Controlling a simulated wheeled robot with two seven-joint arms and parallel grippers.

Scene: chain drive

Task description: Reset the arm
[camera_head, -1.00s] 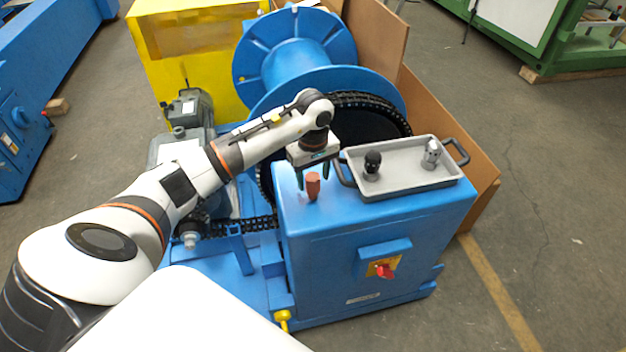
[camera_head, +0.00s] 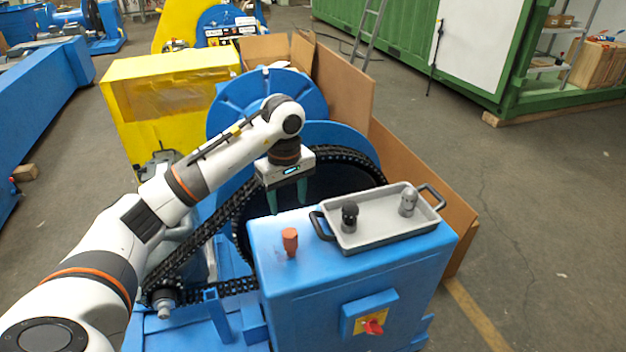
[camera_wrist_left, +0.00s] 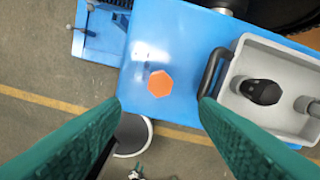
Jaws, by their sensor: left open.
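My left gripper (camera_head: 287,197) is open and empty, with its green fingers pointing down. It is above the blue cabinet (camera_head: 330,275), near the left end of the tray. An orange peg-like piece (camera_head: 290,241) stands upright on the cabinet top, apart from the fingers. In the left wrist view the orange piece (camera_wrist_left: 160,84) shows from above, beyond the two spread fingertips. A grey tray (camera_head: 385,236) with dark handles sits on the cabinet and holds a black piece (camera_head: 349,216) and a grey piece (camera_head: 408,201). My right gripper is not in view.
A chain (camera_head: 205,240) and a large blue drum (camera_head: 262,100) stand behind and left of the cabinet. A red switch (camera_head: 373,327) is on the cabinet's front. Brown panels (camera_head: 340,80) stand behind. The floor at right is clear.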

